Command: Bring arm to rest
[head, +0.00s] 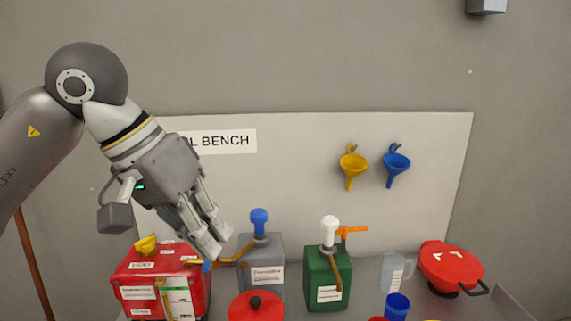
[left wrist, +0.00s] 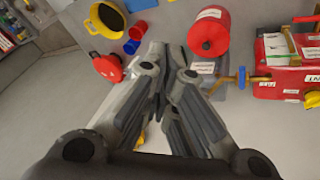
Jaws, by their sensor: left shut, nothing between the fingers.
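My left gripper (head: 213,247) is shut and empty. In the head view it points down and to the right, in front of the grey canister (head: 268,285) with the blue pump top (head: 259,220), near that pump's brass spout (head: 232,257). It also fills the middle of the left wrist view (left wrist: 172,62), fingers together above the bench things. My left arm (head: 45,140) comes in from the left, with its elbow raised high. My right gripper is not in view.
A red canister (head: 190,290) stands below my gripper on the left. A green canister (head: 325,280) with a white pump, a clear jug (head: 394,272) and a red round container (head: 452,265) stand to the right. Yellow (head: 352,166) and blue (head: 397,164) funnels hang on the backboard (head: 300,150).

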